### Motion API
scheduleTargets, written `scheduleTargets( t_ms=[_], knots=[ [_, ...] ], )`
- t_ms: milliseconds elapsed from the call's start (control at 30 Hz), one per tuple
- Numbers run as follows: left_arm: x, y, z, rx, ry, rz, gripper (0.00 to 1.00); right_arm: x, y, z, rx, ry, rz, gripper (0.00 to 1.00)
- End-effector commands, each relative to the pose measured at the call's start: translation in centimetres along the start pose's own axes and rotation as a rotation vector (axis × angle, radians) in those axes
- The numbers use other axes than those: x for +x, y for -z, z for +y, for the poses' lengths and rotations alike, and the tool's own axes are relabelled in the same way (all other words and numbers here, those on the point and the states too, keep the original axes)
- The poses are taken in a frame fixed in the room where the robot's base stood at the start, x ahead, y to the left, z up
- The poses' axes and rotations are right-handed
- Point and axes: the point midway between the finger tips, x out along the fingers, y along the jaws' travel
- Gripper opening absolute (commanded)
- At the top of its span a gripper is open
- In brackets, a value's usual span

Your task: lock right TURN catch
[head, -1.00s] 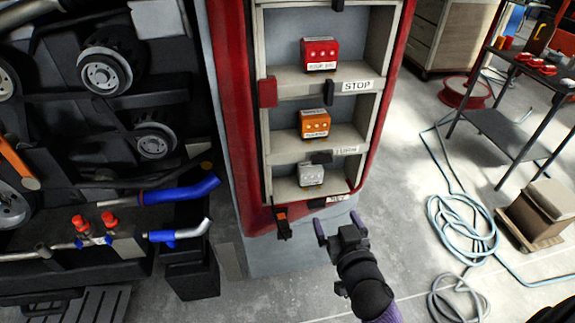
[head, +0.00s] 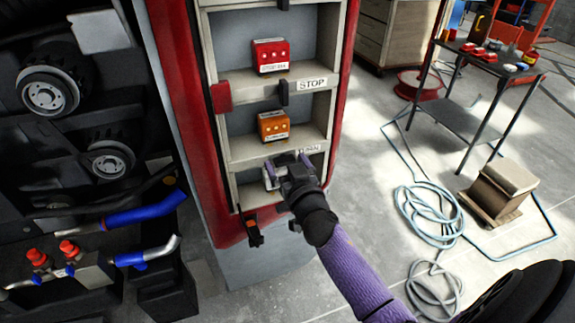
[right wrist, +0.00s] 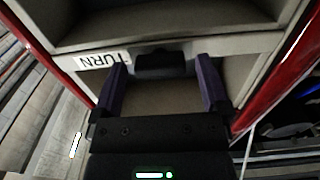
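The TURN label (right wrist: 100,60) is on a shelf edge of the red-framed cabinet (head: 228,155); in the head view the label (head: 309,148) is partly hidden. Beside it in the right wrist view is a black catch (right wrist: 162,63). My right gripper (head: 284,164) hides this catch in the head view. In the right wrist view the right gripper (right wrist: 163,88) is open, a finger on either side of the view's middle. The catch lies ahead, between the finger lines; contact cannot be told. My left gripper is not in view.
A red box (head: 271,55) and an orange box (head: 273,125) stand on upper shelves. Another black catch (head: 283,92) is by the STOP label (head: 313,84). Hose coils (head: 430,215) lie on the right floor.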

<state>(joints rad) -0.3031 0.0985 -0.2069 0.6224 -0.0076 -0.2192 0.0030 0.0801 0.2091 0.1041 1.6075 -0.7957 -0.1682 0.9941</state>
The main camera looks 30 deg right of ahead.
Motion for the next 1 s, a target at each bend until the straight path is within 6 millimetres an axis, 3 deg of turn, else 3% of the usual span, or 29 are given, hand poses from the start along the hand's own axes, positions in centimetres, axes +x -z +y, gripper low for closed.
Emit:
scheduleTargets(
  t_ms=[33, 300, 400, 733, 1000],
  knots=[
    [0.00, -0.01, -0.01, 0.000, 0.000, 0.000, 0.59, -0.01, 0.00, 0.00, 0.000, 0.000, 0.000, 0.83],
    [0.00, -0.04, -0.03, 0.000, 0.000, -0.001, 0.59, -0.03, -0.01, -0.01, 0.000, 0.000, 0.000, 0.26],
    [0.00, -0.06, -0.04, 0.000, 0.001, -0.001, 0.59, -0.03, -0.01, -0.01, 0.000, 0.000, 0.000, 0.09],
    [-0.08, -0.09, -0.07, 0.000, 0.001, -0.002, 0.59, -0.04, -0.01, -0.02, -0.063, 0.000, 0.000, 0.09],
    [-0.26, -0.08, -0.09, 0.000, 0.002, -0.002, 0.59, -0.04, 0.03, -0.03, -0.266, 0.000, 0.001, 0.09]
  ],
)
